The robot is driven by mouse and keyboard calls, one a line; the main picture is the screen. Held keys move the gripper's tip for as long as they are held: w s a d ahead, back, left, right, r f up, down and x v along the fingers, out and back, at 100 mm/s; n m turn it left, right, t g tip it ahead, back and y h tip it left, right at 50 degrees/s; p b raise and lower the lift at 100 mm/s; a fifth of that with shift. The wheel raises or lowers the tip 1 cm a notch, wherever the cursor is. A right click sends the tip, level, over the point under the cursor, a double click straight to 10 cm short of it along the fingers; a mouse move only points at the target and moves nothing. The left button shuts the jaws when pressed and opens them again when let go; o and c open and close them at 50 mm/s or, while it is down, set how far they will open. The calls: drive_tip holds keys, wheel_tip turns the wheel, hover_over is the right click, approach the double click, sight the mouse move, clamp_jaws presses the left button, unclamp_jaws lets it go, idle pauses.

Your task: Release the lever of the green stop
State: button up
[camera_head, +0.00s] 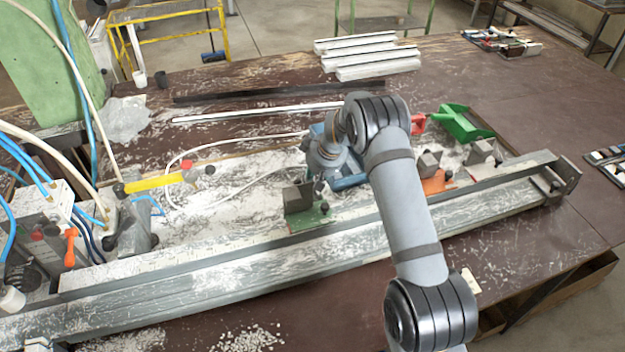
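The green stop (308,217) sits on the white, chip-covered bench surface, just behind the long metal rail. A grey metal block (298,198) stands on its left part. A small reddish knob (325,208) shows at its right side and may be its lever; it is too small to tell the lever's position. My gripper (317,184) points down just above and behind the right part of the stop, close to it. Its fingers are small, dark and partly hidden, so I cannot tell whether they are open or touch the lever.
The metal rail (240,272) runs along the front. An orange stop (436,184) stands to the right, partly behind my arm. A blue object (346,183) lies behind my gripper. A green dustpan-like object (463,124), white profiles (372,62) and a yellow-handled clamp (152,184) lie farther off.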

clamp_jaws()
idle(0.3)
